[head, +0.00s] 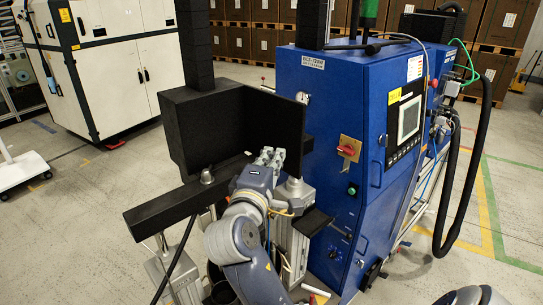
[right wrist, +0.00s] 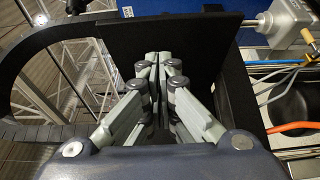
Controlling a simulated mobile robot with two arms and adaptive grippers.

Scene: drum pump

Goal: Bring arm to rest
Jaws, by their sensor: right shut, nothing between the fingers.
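My right arm comes in from the bottom middle of the head view. Its gripper (head: 268,157) is in front of the black angled housing, left of the blue cabinet (head: 345,90). In the right wrist view the gripper's fingers (right wrist: 157,62) are together with nothing between them. Behind the fingertips is a black panel (right wrist: 205,40); I cannot tell whether they touch it. My left gripper is not in view.
The black housing (head: 215,130) and a black beam (head: 165,210) stand close to the arm. The cabinet has a red switch (head: 346,149) and a screen (head: 409,118). A black hose (head: 467,180) hangs at its right. Open floor (head: 60,240) lies at left.

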